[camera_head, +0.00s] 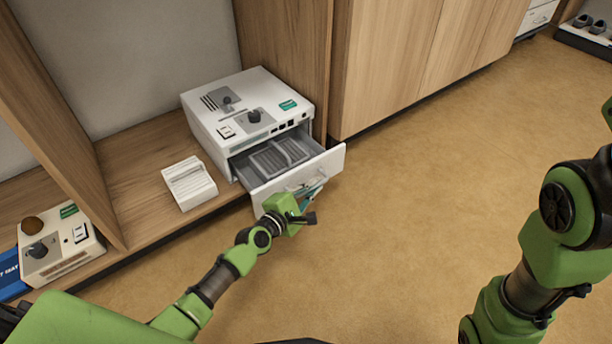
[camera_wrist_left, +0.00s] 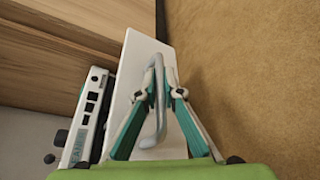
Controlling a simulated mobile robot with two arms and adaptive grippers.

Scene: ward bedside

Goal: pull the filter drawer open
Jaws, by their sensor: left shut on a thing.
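The filter drawer (camera_head: 296,181) sticks out from the front of a white device (camera_head: 247,106) on a low wooden shelf. It is open, and its grey inside with a slotted insert shows in the head view. My left gripper (camera_head: 309,192) is at the drawer's front panel, shut on the drawer handle. In the left wrist view the gripper (camera_wrist_left: 157,103) has its fingers on either side of the pale curved handle (camera_wrist_left: 159,75), against the white front panel (camera_wrist_left: 138,62). My right arm shows at the right of the head view, but its gripper is out of the picture.
A white ribbed block (camera_head: 189,184) lies on the shelf left of the device. A smaller beige device (camera_head: 62,247) stands further left, by a blue item (camera_head: 10,272). A wooden cabinet (camera_head: 400,60) stands behind right. The floor (camera_head: 420,170) before the drawer is clear.

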